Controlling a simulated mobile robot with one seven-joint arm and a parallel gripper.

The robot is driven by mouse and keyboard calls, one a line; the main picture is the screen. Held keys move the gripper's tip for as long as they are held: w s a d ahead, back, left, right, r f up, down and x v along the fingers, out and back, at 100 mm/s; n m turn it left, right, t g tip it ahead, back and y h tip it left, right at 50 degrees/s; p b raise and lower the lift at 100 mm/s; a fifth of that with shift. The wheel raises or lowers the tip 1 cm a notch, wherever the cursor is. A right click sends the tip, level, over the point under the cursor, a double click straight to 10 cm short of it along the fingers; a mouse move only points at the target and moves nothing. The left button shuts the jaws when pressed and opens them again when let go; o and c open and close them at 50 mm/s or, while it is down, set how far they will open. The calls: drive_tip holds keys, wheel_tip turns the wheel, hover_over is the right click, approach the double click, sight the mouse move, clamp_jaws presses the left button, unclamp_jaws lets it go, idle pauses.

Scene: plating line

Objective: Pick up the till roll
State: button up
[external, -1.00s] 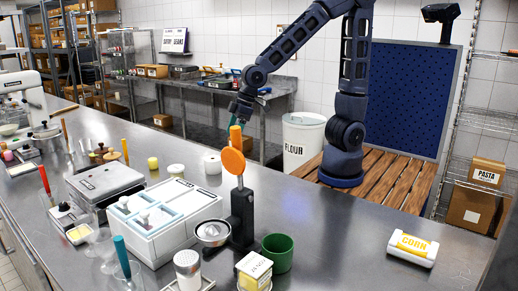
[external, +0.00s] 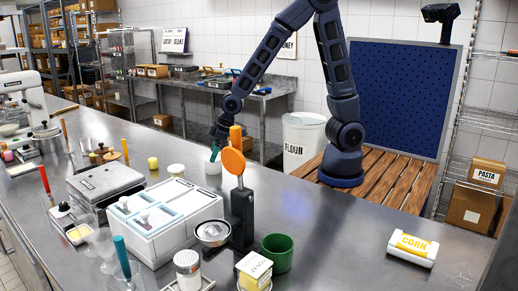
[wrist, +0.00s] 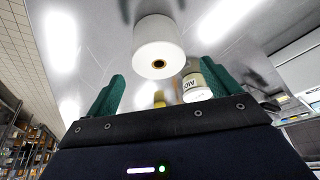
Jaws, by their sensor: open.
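The till roll (external: 213,167) is a white paper cylinder standing on the steel counter, partly covered by my gripper in the external view. In the wrist view the till roll (wrist: 159,48) shows its dark core hole, just beyond the fingertips and between them sideways. My gripper (external: 216,150) has green fingers and points down at the roll. In the wrist view my gripper (wrist: 158,85) has its two green fingers wide apart with nothing between them. I cannot tell whether a finger touches the roll.
A labelled white jar (wrist: 204,80) stands close to the roll; it also shows in the external view (external: 176,171). A white box with blue compartments (external: 165,215) lies in front. The counter to the right is mostly clear.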

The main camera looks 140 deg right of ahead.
sight(213, 165)
drive_tip(key=shift+s+x, duration=0.1)
drive_tip(key=shift+x, duration=0.95)
drive_tip(key=shift+s+x, duration=0.15)
drive_tip(key=shift+x, duration=0.95)
drive_tip(key=shift+w+f, duration=0.25)
drive_tip(key=shift+f, duration=0.5)
drive_tip(key=shift+c, duration=0.5)
drive_tip(key=c, duration=1)
